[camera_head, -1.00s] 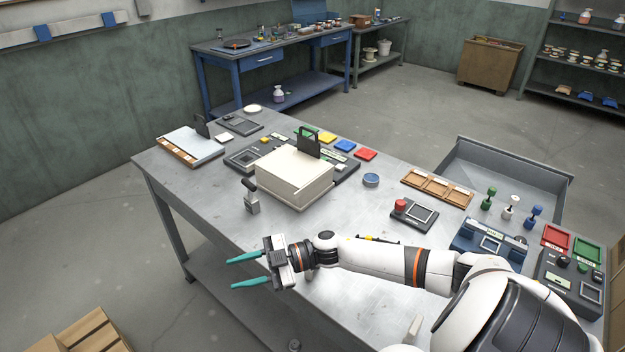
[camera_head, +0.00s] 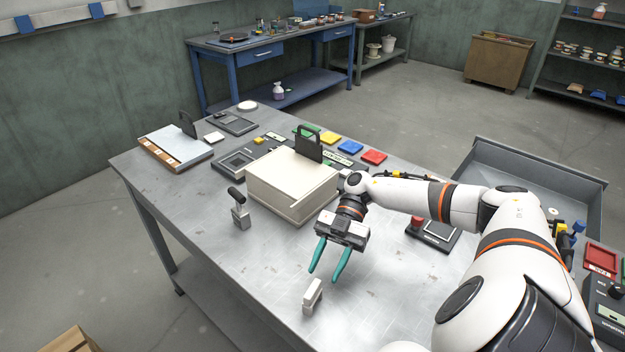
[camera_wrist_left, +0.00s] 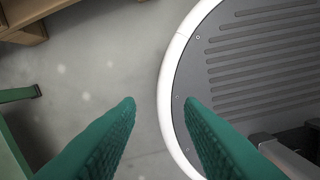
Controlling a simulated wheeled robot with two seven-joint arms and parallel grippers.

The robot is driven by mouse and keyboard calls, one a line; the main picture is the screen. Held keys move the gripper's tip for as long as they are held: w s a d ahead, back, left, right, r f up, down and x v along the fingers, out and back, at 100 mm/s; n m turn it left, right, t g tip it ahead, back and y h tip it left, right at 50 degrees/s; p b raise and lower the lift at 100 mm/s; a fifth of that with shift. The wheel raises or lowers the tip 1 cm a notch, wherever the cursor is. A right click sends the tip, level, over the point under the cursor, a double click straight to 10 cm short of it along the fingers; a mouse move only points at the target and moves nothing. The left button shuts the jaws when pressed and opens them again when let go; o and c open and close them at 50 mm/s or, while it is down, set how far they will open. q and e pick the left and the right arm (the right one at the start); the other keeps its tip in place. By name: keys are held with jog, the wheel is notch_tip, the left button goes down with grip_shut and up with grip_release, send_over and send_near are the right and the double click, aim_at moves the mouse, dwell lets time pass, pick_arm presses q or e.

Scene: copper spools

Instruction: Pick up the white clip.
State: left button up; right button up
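A small white clip (camera_head: 312,296) stands upright near the front edge of the grey metal table (camera_head: 208,235) in the head view. My right gripper (camera_head: 326,275) is above and just behind it, with its two teal fingers apart and pointing down toward the clip. Nothing is between these fingers, and they look clear of the clip. My left gripper (camera_wrist_left: 158,101) shows only in the left wrist view, its teal fingers apart and empty over the floor and a round ribbed grey surface with a white rim.
A cream box (camera_head: 284,190) stands behind my right gripper. A grey stamp-like tool with a black handle (camera_head: 240,212) stands left of the clip. The table around the clip is clear.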

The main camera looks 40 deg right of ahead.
aim_at(315, 284)
jog(key=shift+s+a+f, duration=0.2)
jog(key=shift+a, duration=0.5)
jog(key=shift+a+f, duration=0.25)
jog(key=shift+a+f+p, duration=0.1)
jog(key=shift+a+p, duration=0.05)
jog(key=shift+p, duration=0.15)
jog(key=x, duration=0.1)
jog(key=p+x, duration=0.1)
jog(key=x, duration=0.1)
jog(key=p+x, duration=0.1)
jog(key=shift+w+a, duration=0.1)
jog(key=shift+a, duration=0.45)
jog(key=shift+f, duration=0.1)
pick_arm(q)
jog(key=r, duration=0.3)
jog(key=shift+w+d+r, duration=0.15)
jog(key=shift+d+r, duration=0.1)
pick_arm(e)
grip_shut()
